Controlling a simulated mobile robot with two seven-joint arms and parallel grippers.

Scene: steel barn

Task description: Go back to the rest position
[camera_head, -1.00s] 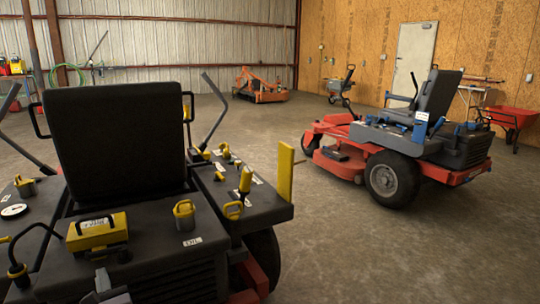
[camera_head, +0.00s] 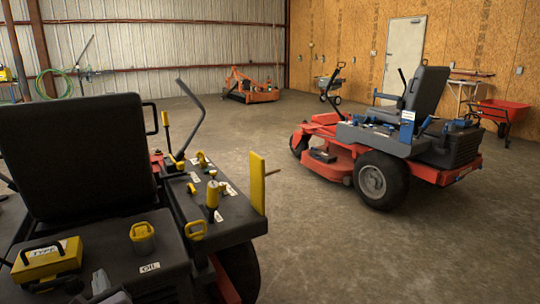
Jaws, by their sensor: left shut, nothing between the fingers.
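My left gripper (camera_head: 102,284) shows at the bottom edge, low and left of centre. Only its pale grey tip and a dark part behind it are in view. It is shut and empty. In the picture it lies in front of the near mower's dark rear deck (camera_head: 118,258), between a yellow box with a black handle (camera_head: 48,262) and a label reading OIL. I cannot tell how far it is from the deck. My right gripper is not in view.
The near mower has a black seat (camera_head: 75,155), control levers, yellow caps and an upright yellow plate (camera_head: 257,183). A red mower (camera_head: 372,180) stands to the right. A red wheelbarrow (camera_head: 500,112) is behind it. Concrete floor (camera_head: 320,245) is clear between and in front.

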